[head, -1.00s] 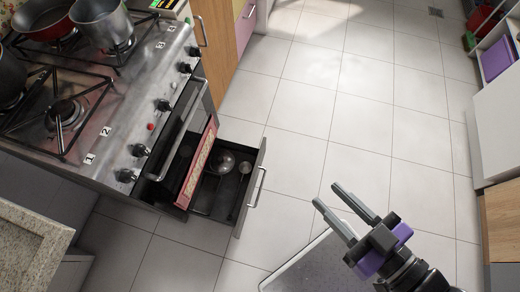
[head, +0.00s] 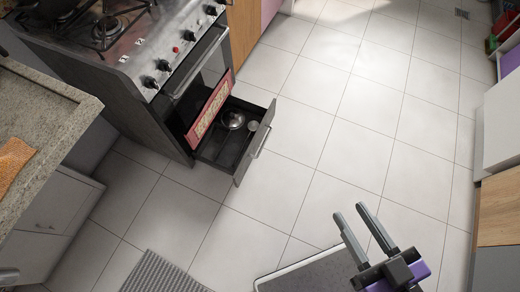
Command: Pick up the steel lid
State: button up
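A round shiny metal thing, which looks like the steel lid (head: 233,120), lies in the open drawer (head: 237,160) under the oven. It is small in the head view and partly hidden by the drawer's edges and the red patterned panel beside it. My gripper (head: 350,212) is at the lower right of the head view. Its two fingers are apart with nothing between them. It is well away from the drawer, over the floor.
The stove (head: 150,60) stands at the upper left, with a red patterned panel (head: 208,110) at its lower front. A stone counter (head: 40,130) with an orange cloth (head: 12,160) is at the left. A grey mat (head: 160,275) lies on the floor. The tiled floor (head: 300,190) between is clear.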

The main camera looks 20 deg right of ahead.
aim_at(232, 118)
jog(key=i+j, duration=0.15)
jog(key=i, duration=0.35)
jog(key=i+j, duration=0.1)
jog(key=i, duration=0.35)
jog(key=i+j, duration=0.15)
jog(key=i, duration=0.35)
